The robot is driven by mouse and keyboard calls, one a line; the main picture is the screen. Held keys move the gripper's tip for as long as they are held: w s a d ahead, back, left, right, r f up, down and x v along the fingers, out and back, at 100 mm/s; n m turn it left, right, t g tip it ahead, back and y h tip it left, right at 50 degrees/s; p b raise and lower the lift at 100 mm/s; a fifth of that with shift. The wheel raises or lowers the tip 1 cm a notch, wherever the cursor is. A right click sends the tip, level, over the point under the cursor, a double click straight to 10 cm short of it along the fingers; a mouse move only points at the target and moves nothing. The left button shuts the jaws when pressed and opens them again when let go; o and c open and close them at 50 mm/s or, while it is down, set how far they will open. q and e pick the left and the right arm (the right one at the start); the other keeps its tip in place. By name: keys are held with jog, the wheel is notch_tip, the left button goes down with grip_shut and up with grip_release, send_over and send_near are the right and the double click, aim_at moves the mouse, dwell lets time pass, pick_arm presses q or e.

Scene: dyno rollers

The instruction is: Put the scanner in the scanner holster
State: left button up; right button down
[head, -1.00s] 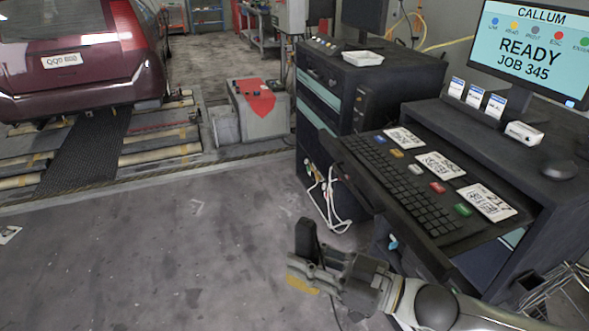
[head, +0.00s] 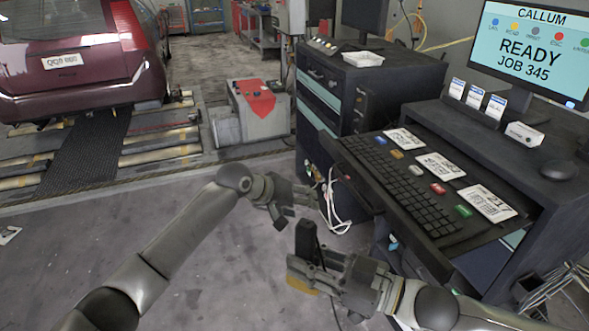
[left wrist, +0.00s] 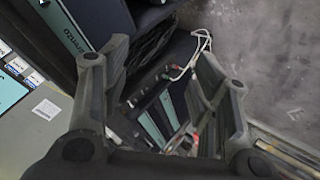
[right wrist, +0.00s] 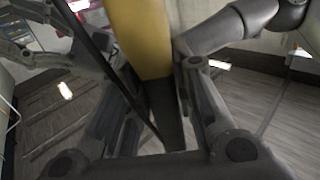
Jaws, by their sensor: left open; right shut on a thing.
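The scanner (head: 306,240) has a black part standing up and a yellow part below it. My right gripper (head: 318,272) is shut on it, in the air in front of the dark cabinet. In the right wrist view the scanner's yellow body (right wrist: 140,38) fills the top middle, with its dark part between the fingers. My left gripper (head: 298,205) is open and empty, above and just left of the scanner, apart from it. Its spread fingers also show in the left wrist view (left wrist: 155,75). I cannot make out the scanner holster in any view.
The dark cabinet has a pulled-out keyboard tray (head: 365,170) with cards on it. White cables (head: 335,212) hang at its side near my left gripper. A monitor (head: 530,50) stands at the upper right. The floor (head: 100,250) at left is open.

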pick_arm(q)
jog(key=s+d+r+m+g, duration=0.1)
jog(key=s+d+r, duration=0.1)
jog(key=r, duration=0.5)
jog(key=s+d+r+m, duration=0.1)
jog(key=s+d+r, duration=0.1)
jog(key=r, duration=0.4)
pick_arm(e)
jog(key=shift+r, duration=0.1)
pick_arm(q)
notch_tip(320, 180, up, 16)
jog(key=m+g+y, duration=0.2)
jog(key=m+y, duration=0.1)
jog(key=y, duration=0.3)
send_over(306, 225)
jog(key=s+a, duration=0.1)
jog(key=s, duration=0.2)
pick_arm(e)
jog(key=shift+s, duration=0.1)
pick_arm(q)
jog(key=x, duration=1.2)
jog(key=shift+s+a, duration=0.15)
jog(key=shift+a, duration=0.1)
jog(key=c, duration=1.2)
grip_shut()
pick_arm(e)
jog(key=c, duration=1.2)
grip_release()
